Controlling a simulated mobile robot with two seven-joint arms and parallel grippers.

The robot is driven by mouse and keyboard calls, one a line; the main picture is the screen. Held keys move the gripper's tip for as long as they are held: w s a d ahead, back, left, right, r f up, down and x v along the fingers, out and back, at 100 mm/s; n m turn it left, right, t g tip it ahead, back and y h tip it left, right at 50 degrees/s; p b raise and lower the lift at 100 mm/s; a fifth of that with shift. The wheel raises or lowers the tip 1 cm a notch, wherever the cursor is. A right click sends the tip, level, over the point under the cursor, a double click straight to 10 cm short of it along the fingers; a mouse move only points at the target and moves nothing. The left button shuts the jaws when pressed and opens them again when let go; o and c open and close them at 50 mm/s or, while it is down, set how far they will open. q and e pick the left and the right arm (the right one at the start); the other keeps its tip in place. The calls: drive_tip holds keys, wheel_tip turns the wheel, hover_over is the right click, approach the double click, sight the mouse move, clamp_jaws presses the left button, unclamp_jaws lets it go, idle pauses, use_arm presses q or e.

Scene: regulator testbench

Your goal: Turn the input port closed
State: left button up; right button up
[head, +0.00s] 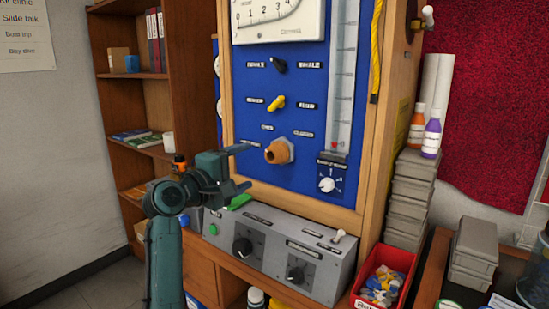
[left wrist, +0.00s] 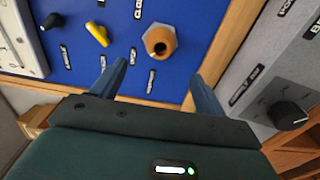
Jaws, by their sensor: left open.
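A blue panel (head: 240,80) in a wooden frame carries the controls. An orange-brown round port on a hexagonal base (head: 278,152) sits low in its middle, with small labels above it; it also shows in the left wrist view (left wrist: 160,40). I cannot read every label, so I cannot tell for sure that this is the input port. My left gripper (head: 243,168) is open and empty, left of the port and apart from it. In the left wrist view its two fingers (left wrist: 160,74) point at the panel, with the port just beyond their gap. My right gripper is not in view.
A yellow lever (head: 277,103) and a black knob (head: 278,65) sit above the port. A white dial (head: 327,185) is lower right. A grey control box (head: 275,250) juts out below the panel. A red bin (head: 385,275) and stacked grey boxes (head: 408,195) stand right.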

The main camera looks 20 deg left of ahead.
sight(271, 156)
use_arm(q)
drive_tip(key=p+x, duration=0.1)
drive_tip(key=x, duration=1)
drive_tip(key=shift+w, duration=0.15)
drive_tip(key=shift+w+d+f, duration=0.1)
drive_tip(key=shift+w+d, duration=0.15)
drive_tip(key=shift+w, duration=0.3)
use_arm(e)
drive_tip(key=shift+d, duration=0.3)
use_arm(q)
drive_tip(key=c, duration=1)
drive_tip(key=shift+o, duration=0.2)
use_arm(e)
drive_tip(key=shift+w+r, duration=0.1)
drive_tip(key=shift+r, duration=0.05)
